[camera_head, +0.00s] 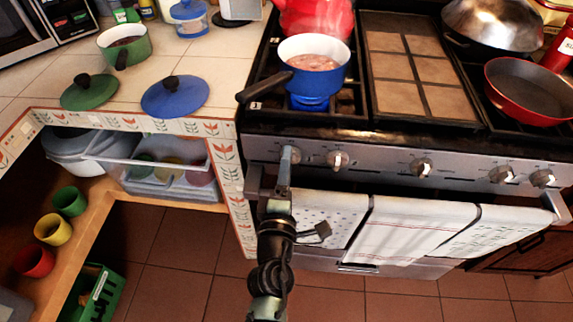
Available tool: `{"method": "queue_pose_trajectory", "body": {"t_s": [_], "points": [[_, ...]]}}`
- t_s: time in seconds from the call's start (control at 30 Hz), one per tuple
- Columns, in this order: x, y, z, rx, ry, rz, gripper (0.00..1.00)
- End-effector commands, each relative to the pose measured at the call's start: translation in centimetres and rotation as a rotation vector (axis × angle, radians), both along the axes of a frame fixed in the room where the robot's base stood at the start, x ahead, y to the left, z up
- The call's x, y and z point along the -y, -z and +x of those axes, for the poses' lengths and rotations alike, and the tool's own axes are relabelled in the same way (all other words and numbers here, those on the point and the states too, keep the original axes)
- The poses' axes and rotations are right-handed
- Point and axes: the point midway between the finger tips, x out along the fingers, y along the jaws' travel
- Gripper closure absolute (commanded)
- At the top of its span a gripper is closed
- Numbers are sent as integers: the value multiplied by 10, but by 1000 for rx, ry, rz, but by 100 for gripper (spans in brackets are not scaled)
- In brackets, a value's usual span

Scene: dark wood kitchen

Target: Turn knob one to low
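The stove's front panel (380,158) carries a row of knobs. One pale knob (337,159) shows left of centre, another (421,167) further right, and two more at the right end. My gripper (289,158) reaches up to the panel's left end, left of the nearest visible knob. It covers that spot, so any knob there is hidden, and I cannot tell whether it touches one. The finger gap does not show.
White towels (400,230) hang on the oven handle just right of my arm. A red pan (527,90) sits front right, and a red kettle (315,18) behind the pot. The tiled counter at left holds a blue lid (175,96) and a green lid (90,92).

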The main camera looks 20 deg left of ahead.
Motion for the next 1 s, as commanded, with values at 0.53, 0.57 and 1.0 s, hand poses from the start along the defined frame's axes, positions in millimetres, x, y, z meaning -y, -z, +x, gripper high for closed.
{"method": "queue_pose_trajectory", "body": {"t_s": [0.53, 0.57, 1.0], "points": [[1, 0, -5, -2, 0, 3, 13], [2, 1, -7, -2, 0, 3, 13], [23, 3, -79, -5, 2, 2, 13]]}}
